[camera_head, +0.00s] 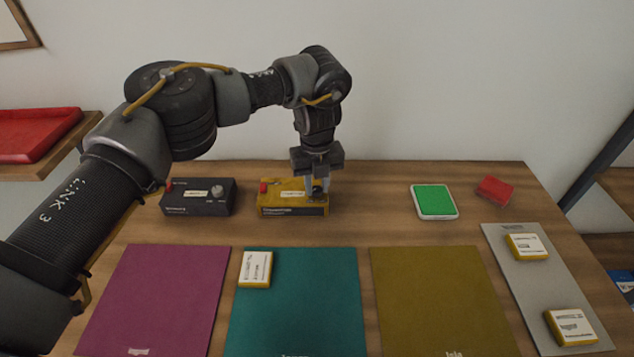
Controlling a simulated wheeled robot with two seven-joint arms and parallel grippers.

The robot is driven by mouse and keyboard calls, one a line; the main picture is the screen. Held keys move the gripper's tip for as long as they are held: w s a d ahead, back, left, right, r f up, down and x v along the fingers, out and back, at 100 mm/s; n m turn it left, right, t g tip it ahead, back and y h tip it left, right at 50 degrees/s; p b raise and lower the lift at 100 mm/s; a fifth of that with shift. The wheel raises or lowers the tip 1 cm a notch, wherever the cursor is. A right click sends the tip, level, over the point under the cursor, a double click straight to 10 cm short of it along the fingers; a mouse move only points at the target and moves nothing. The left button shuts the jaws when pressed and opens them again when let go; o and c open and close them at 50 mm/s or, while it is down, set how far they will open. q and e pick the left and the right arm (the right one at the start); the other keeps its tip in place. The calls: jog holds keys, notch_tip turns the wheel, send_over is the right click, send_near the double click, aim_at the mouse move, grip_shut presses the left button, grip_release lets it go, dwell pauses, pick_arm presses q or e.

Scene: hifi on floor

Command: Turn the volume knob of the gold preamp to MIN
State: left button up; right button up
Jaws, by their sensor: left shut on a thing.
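The gold preamp (280,208) stands near the back edge of the table, left of centre. It has a red button on its top left and a pale label on top. My left gripper (318,190) points down over the right end of its top and is shut on the volume knob, which the fingers mostly hide. The knob's pointer and the scale marks around it cannot be read. My right gripper is not in view.
A black preamp (198,197) with a silver knob stands just left. A green-topped device (435,201) and a red block (494,189) are to the right. Purple (160,300), teal (300,310) and olive (440,300) mats cover the front; a grey mat (550,280) holds two yellow-white boxes.

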aim_at(317, 189)
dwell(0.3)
pick_arm(q)
jog(key=o, duration=1)
notch_tip(317, 189, up, 11)
jog(key=shift+b, duration=0.45)
